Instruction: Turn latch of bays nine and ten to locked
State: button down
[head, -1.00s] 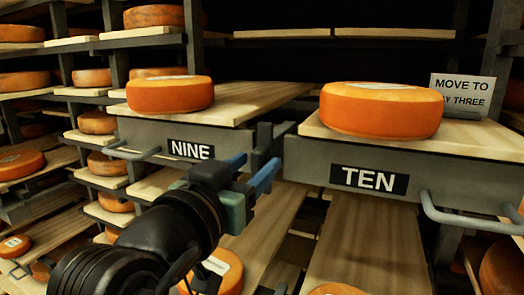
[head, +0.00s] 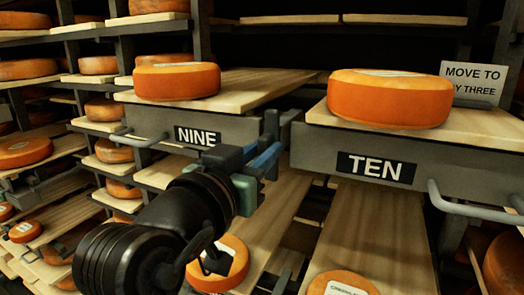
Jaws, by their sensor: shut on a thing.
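Bay nine's grey tray front (head: 150,122) carries the NINE label, and bay ten's grey tray front (head: 450,172) carries the TEN label. Between them, at the post, is the dark grey metal latch (head: 272,124). My gripper (head: 264,160), with blue fingers, reaches it from the lower left and is shut on its lower part. The fingers hide the held part, so I cannot tell which way the latch points.
An orange cheese wheel (head: 177,81) sits on bay nine's board and another (head: 390,98) on bay ten's. A bar handle (head: 470,208) sticks out from bay ten's front. A MOVE TO sign (head: 474,82) stands behind. Racks of wheels fill the left.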

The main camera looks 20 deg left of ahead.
jog(key=m+b, duration=0.4)
jog(key=shift+f+m, duration=0.15)
jog(key=shift+m, duration=0.15)
jog(key=m+b, duration=0.3)
jog(key=m, duration=0.1)
jog(key=shift+d+f+m+b, duration=0.1)
jog(key=shift+d+m+b, duration=0.05)
jog(key=shift+m+b, duration=0.2)
jog(key=m+b, duration=0.4)
jog(key=m, duration=0.1)
jog(key=shift+d+m+b, duration=0.1)
jog(key=shift+m+b, duration=0.9)
jog(key=shift+m, duration=0.85)
jog(key=c, duration=0.8)
grip_release()
jog(key=shift+o, duration=0.2)
